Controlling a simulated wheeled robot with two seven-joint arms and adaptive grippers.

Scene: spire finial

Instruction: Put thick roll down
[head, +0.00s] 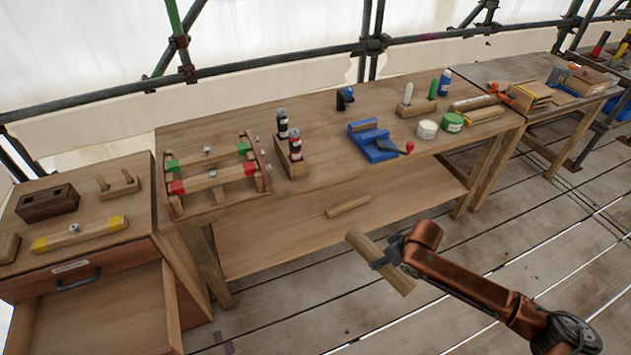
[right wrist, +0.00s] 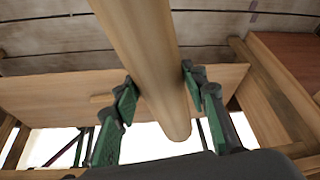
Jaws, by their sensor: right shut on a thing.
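A thick wooden roll (head: 365,245) is held in my right gripper (head: 388,258), in front of the middle workbench and over the floor. In the right wrist view the roll (right wrist: 140,45) runs between the two green-and-black fingers (right wrist: 160,95), which close on it from both sides. It is tilted in the head view, and the gripper grasps it near its middle. A second, smaller wooden roll (head: 348,206) lies on the bench's lower shelf (head: 290,225), just beyond the held roll. It also shows in the right wrist view (right wrist: 101,99). My left gripper is in neither view.
The bench top (head: 320,100) carries a rack with red and green blocks (head: 213,172), bottles (head: 295,145), a blue vise-like tool (head: 372,142) and jars (head: 427,129). A drawer (head: 95,310) stands open at lower left. The lower shelf is mostly bare.

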